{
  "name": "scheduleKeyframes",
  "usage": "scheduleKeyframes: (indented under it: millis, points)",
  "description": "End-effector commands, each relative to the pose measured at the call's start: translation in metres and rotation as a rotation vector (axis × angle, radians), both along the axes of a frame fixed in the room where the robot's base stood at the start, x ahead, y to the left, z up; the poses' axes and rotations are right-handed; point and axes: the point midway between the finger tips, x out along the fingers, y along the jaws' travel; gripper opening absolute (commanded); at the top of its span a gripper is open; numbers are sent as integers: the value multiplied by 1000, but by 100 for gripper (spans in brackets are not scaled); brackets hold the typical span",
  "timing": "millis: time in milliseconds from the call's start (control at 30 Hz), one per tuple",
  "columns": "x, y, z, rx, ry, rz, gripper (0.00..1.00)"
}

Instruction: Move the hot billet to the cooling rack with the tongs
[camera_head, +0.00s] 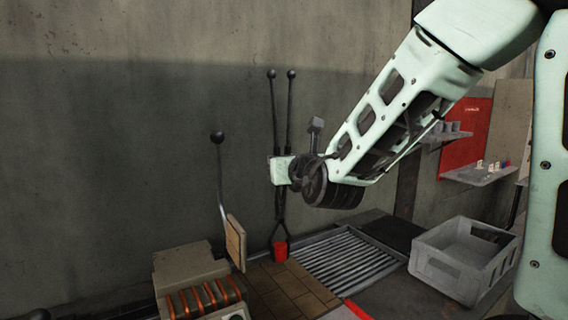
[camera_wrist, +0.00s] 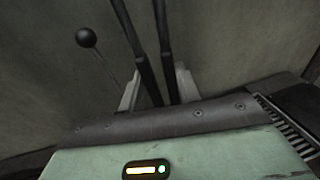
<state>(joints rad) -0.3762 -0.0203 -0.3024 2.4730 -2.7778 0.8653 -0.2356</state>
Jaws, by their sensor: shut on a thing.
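My gripper (camera_head: 284,170) is shut on the dark tongs (camera_head: 275,110), around their two long handles. The tongs hang upright, with the ball-ended handles up and the jaws down. The handles (camera_wrist: 144,62) also pass between my pale fingers (camera_wrist: 160,92) in the wrist view. The glowing red billet (camera_head: 280,251) is at the tongs' lower tips and looks to be between them. The slatted grey cooling rack (camera_head: 345,258) lies just right of the billet. I cannot tell the billet's height above the surface. The wrist view hides the tong tips and billet.
A heater with orange-glowing coils (camera_head: 205,297) stands at lower left. Beside it is a ball-topped lever (camera_head: 220,180) with a tan panel (camera_head: 236,243). Brown tiles (camera_head: 285,288) lie below the billet. A grey crate (camera_head: 450,280) stands right of the rack. The wall is close behind.

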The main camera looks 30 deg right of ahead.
Motion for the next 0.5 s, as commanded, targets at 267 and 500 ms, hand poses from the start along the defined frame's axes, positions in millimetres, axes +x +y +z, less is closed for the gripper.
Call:
scheduleKeyframes:
  millis: [267, 500]
  points:
    - [1, 0, 9, 0, -7, 1, 0]
    - [1, -8, 6, 3, -12, -2, 0]
